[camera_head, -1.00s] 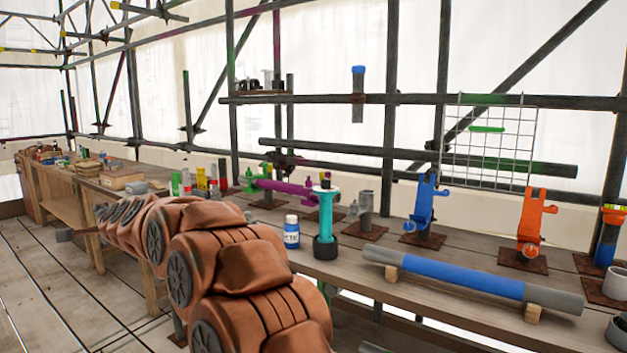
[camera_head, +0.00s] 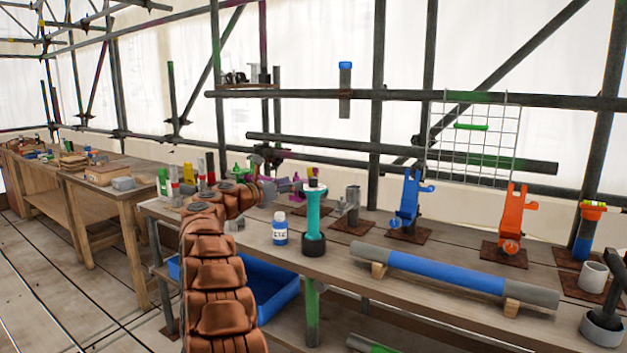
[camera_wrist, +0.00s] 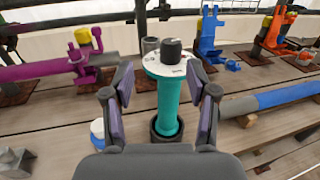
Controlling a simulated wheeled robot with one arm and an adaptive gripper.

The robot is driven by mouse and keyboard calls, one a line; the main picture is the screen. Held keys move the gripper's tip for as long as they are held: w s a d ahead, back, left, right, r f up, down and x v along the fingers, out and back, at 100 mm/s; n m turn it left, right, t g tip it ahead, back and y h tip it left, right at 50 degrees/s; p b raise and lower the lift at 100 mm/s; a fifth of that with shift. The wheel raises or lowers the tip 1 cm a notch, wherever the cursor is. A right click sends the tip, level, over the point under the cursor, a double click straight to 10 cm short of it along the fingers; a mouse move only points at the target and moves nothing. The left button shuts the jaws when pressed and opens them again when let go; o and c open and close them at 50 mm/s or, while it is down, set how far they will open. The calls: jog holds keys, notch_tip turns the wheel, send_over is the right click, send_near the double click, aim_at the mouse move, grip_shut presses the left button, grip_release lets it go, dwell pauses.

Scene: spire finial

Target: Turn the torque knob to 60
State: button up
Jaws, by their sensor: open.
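The teal torque tool (camera_head: 316,214) stands upright in a black base on the bench. In the wrist view its teal column (camera_wrist: 168,105) carries a round white dial plate (camera_wrist: 156,68) with marks, topped by a black knob (camera_wrist: 172,50). The marks are too small to read. My gripper (camera_wrist: 161,74) is open, its two dark fingers on either side of the column in the picture. The knob appears beyond the fingertips, and nothing is between the pads.
A white bottle with a blue label (camera_head: 280,229) stands left of the tool. A blue and grey pipe (camera_head: 450,274) lies on wooden blocks to the right. Blue (camera_head: 408,200) and orange (camera_head: 514,222) clamps stand behind it. A purple fitting (camera_wrist: 45,70) is at left.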

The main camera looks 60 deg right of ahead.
aim_at(310, 182)
jog(key=shift+s+d+f+m+g, duration=0.2)
jog(key=shift+s+m, duration=0.05)
jog(key=shift+s, duration=0.1)
jog(key=shift+s+d+f+m+g, duration=0.15)
jog(key=shift+s+d+m+g, duration=0.1)
jog(key=shift+s, duration=0.1)
jog(key=p+x, duration=0.2)
jog(key=x, duration=0.4)
jog(key=shift+s+d, duration=0.1)
jog(key=shift+d, duration=0.1)
jog(key=shift+d+f+p, duration=0.15)
jog(key=shift+d+p, duration=0.15)
jog(key=shift+d, duration=0.15)
grip_shut()
